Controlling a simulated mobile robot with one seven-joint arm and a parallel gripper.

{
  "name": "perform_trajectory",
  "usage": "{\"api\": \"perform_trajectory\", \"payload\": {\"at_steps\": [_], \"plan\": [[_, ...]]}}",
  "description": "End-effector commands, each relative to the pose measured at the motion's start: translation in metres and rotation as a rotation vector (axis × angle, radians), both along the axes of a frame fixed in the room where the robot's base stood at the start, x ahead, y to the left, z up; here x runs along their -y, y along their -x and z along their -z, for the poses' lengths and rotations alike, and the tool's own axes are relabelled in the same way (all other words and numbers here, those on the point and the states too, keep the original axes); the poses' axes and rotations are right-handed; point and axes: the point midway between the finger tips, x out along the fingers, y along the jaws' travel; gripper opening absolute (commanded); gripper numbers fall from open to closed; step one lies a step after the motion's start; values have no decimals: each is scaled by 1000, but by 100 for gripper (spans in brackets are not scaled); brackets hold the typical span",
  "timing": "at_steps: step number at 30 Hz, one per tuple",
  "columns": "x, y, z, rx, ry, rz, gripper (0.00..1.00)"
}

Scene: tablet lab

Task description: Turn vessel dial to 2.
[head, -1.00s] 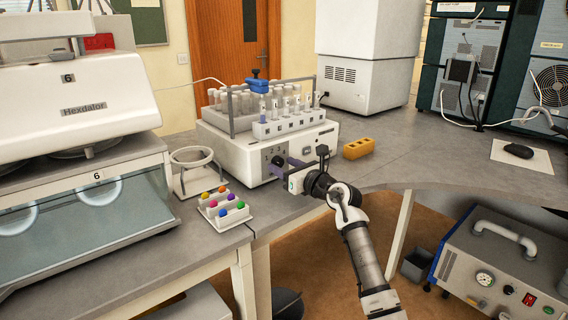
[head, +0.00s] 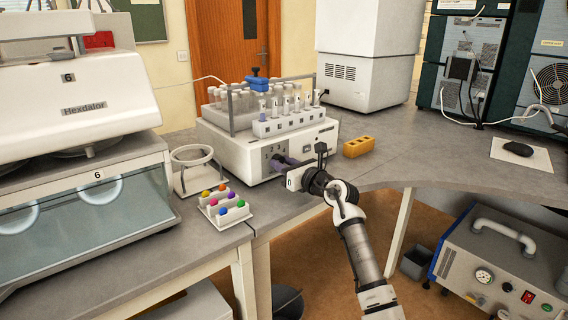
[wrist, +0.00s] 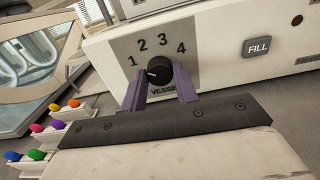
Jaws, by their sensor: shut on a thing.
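The black vessel dial (wrist: 159,67) is on a grey panel with the numbers 1 to 4 printed in an arc above it. Its white pointer mark faces left, near the 1. My gripper (wrist: 161,84) has its two purple fingers closed on the dial's sides in the wrist view. They partly cover the VESSEL label below it. In the head view my gripper (head: 283,164) reaches the front of the white tube machine (head: 245,157), and its fingers mostly hide the dial.
A FILL button (wrist: 257,47) is right of the dial. A small rack of coloured balls (head: 223,208) and a white ring stand (head: 193,172) are to the left. A yellow block (head: 358,147) lies right of the machine. The bench beyond it is mostly clear.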

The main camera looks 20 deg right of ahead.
Motion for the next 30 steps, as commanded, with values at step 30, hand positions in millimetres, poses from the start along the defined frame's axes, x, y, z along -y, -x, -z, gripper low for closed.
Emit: {"api": "perform_trajectory", "payload": {"at_steps": [30], "plan": [[0, 0, -2, -217, -594, 0, 7]]}}
